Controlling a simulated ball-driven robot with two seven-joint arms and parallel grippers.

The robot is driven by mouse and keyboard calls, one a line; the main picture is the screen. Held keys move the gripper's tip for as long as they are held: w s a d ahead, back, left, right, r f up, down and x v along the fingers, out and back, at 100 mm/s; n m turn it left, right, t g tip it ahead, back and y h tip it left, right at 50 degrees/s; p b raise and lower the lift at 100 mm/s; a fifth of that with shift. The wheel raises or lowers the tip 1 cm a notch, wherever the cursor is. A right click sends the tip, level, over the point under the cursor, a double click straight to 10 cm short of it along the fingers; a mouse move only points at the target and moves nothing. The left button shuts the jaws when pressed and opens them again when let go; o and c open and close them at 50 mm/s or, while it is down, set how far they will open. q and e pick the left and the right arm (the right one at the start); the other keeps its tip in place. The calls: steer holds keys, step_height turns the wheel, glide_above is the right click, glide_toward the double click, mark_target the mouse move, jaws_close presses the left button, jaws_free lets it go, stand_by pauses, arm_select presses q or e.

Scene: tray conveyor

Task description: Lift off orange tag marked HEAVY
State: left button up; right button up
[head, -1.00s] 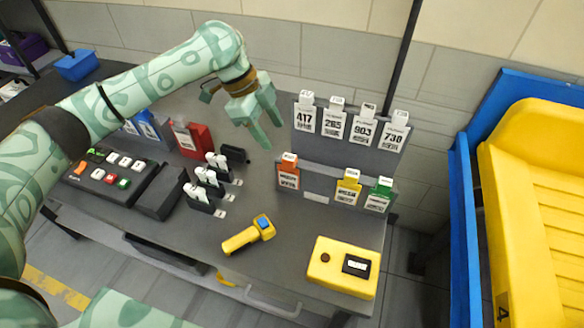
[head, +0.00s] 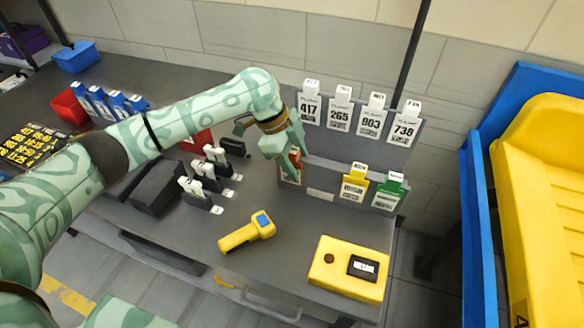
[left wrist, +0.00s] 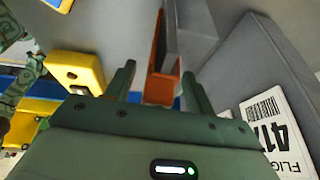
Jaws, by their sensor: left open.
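The orange tag (head: 292,166) hangs at the left of the lower row on the grey tag board (head: 330,152), partly hidden behind my left gripper in the head view. My left gripper (head: 288,172) is open, right at the tag. In the left wrist view the orange tag (left wrist: 159,88) shows between the two open fingers of my left gripper (left wrist: 158,85), edge-on, with its lower part closest. I cannot tell whether the fingers touch it. The word HEAVY cannot be read. My right gripper is not in view.
A yellow tag (head: 355,182) and a green tag (head: 389,191) hang to the right. White numbered tags (head: 340,108) hang above. A yellow scanner (head: 247,232) and a yellow box (head: 348,268) lie on the table. Black holders with white tops (head: 205,175) stand to the left.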

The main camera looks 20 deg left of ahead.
arm_select(q)
steer(key=c, duration=1.1)
steer(key=shift+o, duration=0.2)
steer(key=shift+r, duration=0.5)
steer(key=r+p, duration=0.1)
steer(key=r, duration=0.1)
steer(key=r+p, duration=0.1)
steer(key=r, duration=0.1)
steer(key=r+p, duration=0.1)
steer(key=r, duration=0.1)
steer(key=shift+s+a+r, duration=0.2)
steer(key=shift+s+r, duration=0.05)
steer(key=shift+r, duration=0.1)
steer(key=s+a+p, duration=0.1)
steer(key=a, duration=1.2)
steer(key=shift+s+a+f, duration=0.25)
steer(key=shift+s+f, duration=0.05)
steer(key=shift+s, duration=0.1)
steer(key=shift+r, duration=0.1)
